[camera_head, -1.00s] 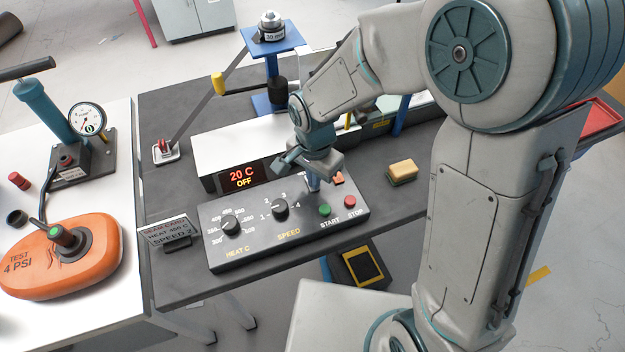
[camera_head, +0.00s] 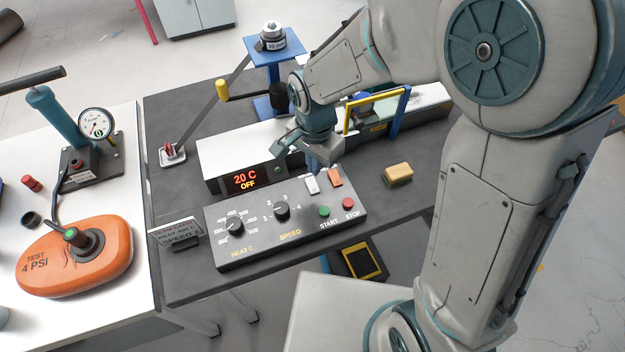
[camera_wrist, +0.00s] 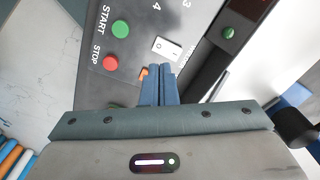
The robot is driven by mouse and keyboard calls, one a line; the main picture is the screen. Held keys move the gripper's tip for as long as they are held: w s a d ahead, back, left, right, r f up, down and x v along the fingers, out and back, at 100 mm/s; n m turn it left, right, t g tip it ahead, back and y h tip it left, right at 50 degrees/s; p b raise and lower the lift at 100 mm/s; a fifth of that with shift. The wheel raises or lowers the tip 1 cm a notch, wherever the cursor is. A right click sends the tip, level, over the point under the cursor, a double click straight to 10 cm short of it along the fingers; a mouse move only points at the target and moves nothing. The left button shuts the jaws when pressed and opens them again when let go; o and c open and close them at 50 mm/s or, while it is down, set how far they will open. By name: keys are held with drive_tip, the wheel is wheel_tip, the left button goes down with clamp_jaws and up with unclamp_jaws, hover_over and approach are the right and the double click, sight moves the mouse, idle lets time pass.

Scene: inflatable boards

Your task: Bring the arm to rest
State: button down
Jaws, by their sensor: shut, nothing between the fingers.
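My gripper (camera_head: 321,163) is above the back right part of the grey control panel (camera_head: 228,257), its blue fingers together and empty. In the wrist view my gripper (camera_wrist: 160,82) points at the panel just beside a white rocker switch (camera_wrist: 166,48). I cannot tell exactly how far the tips are from the panel, but they look clear of it. My arm is bent, reaching in from the right.
The display (camera_head: 245,179) reads 20 C OFF. A yellow-framed guard (camera_head: 377,110) and a lever press (camera_head: 272,45) stand behind. An orange inflatable (camera_head: 75,255) and a pump (camera_head: 55,115) are on the left table.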

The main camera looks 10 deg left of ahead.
idle(0.4)
drive_tip(key=s+d+r+n+t, duration=0.1)
drive_tip(key=s+d+r+n, duration=0.1)
drive_tip(key=d+r, duration=0.2)
drive_tip(key=s+d+r+n+t, duration=0.1)
drive_tip(key=s+d+r+n, duration=0.1)
drive_tip(key=d, duration=0.9)
drive_tip(key=s+d+r+n+t, duration=0.1)
drive_tip(key=s+d+r+n, duration=0.1)
drive_tip(key=s+d+r, duration=0.2)
drive_tip(key=shift+d+r, duration=1.3)
drive_tip(key=shift+d, duration=0.5)
